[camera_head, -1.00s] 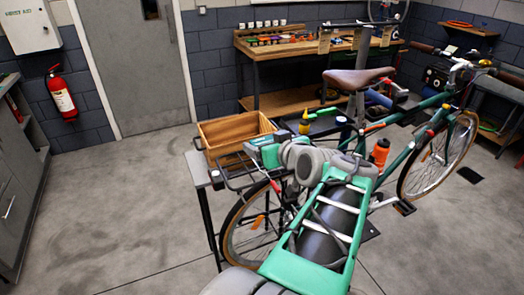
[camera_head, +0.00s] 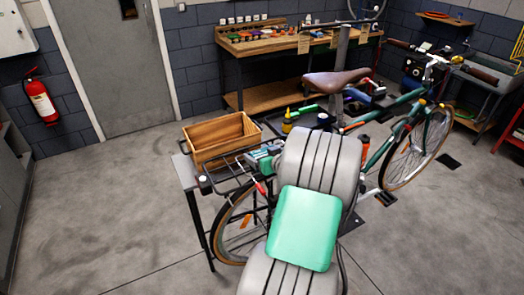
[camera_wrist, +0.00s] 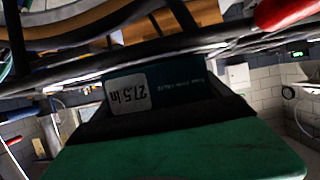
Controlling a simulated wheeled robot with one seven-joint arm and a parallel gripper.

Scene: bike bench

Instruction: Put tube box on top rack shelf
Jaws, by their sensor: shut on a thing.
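The tube box (camera_wrist: 185,88) is dark teal with a white "27.5 in" label, upside down in the wrist view. My gripper (camera_wrist: 168,112) is shut on it, its dark jaws at the box's near side. In the head view, a teal box-like shape (camera_head: 262,157) shows beside my arm, over the bike's rear rack; my arm hides much of the gripper there. A dark bar crosses the wrist view close above the box. I cannot tell whether the box touches it. I cannot make out the top rack shelf for certain.
A bicycle (camera_head: 402,124) stands in the middle, its rear rack and wheel close to my arm. A wooden crate (camera_head: 212,147) sits on a small stand at left. A workbench (camera_head: 268,45) with small items is against the back wall. The floor at left is clear.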

